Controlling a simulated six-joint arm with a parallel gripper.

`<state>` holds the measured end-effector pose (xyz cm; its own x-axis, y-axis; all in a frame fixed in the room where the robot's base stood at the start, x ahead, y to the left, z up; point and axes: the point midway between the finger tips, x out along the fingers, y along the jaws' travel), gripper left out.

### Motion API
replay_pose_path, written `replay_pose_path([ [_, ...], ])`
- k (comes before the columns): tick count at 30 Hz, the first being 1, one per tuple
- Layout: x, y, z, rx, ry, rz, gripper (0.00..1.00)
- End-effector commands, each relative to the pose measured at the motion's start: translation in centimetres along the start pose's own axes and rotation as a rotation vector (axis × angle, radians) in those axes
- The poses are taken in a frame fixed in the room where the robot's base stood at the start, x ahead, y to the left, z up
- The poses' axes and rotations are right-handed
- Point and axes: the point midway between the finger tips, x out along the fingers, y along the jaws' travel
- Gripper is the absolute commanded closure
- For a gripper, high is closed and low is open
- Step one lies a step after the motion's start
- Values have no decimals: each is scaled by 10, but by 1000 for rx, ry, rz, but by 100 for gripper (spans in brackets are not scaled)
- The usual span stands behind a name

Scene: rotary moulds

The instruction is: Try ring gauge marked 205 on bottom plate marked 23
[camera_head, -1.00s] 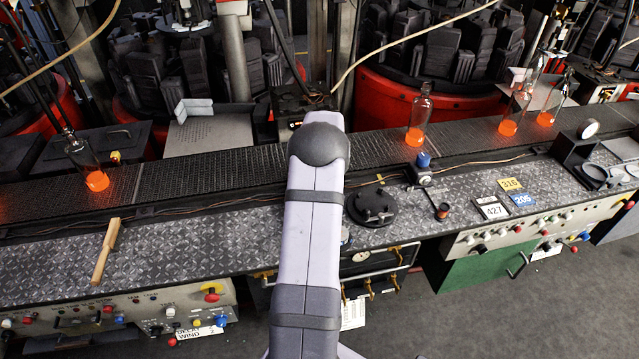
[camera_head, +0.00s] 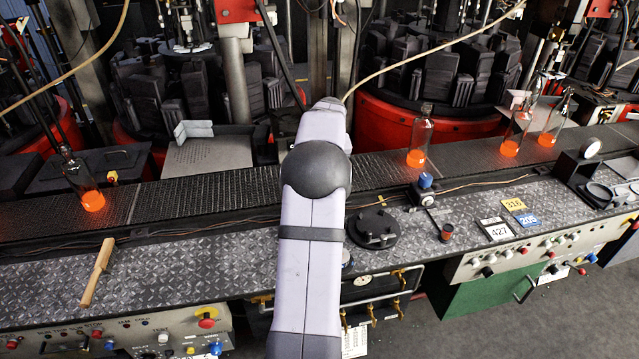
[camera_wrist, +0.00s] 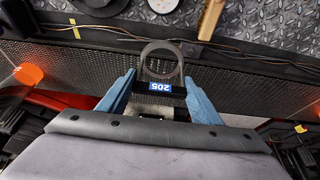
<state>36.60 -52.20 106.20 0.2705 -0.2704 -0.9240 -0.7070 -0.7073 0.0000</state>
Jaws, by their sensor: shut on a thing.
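The ring gauge (camera_wrist: 179,72) shows in the wrist view as a grey ring on a black block with a blue label reading 205, upside down. My gripper (camera_wrist: 160,84) has its two blue fingers shut on the gauge's block. The ring points away from the wrist and is held over the conveyor side. My arm hides the gripper and gauge in the head view. No marking 23 can be read. A round black plate with several raised knobs (camera_head: 374,229) lies on the bench in the head view; I cannot tell whether it is a bottom plate.
Cards marked 427 (camera_head: 497,230), 316 (camera_head: 514,205) and 205 (camera_head: 529,222) lie on the bench. Glowing bottles (camera_head: 420,140) stand on the conveyor (camera_head: 240,183). A wooden-handled tool (camera_head: 97,270) lies at left. A holder with grey rings (camera_head: 597,192) stands at right.

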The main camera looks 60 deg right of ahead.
Motion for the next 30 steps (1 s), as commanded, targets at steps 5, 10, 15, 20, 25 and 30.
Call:
replay_pose_path([
  [5, -7, 3, -2, 4, 2, 2, 64],
  [10, -27, 12, -10, 18, 4, 9, 64],
  [15, -58, 22, -15, 37, 3, 16, 64],
  [20, -71, 26, 0, 56, 0, 23, 64],
  [25, -77, 23, 26, 80, -3, 33, 64],
  [30, -63, 14, 59, 82, -3, 33, 64],
])
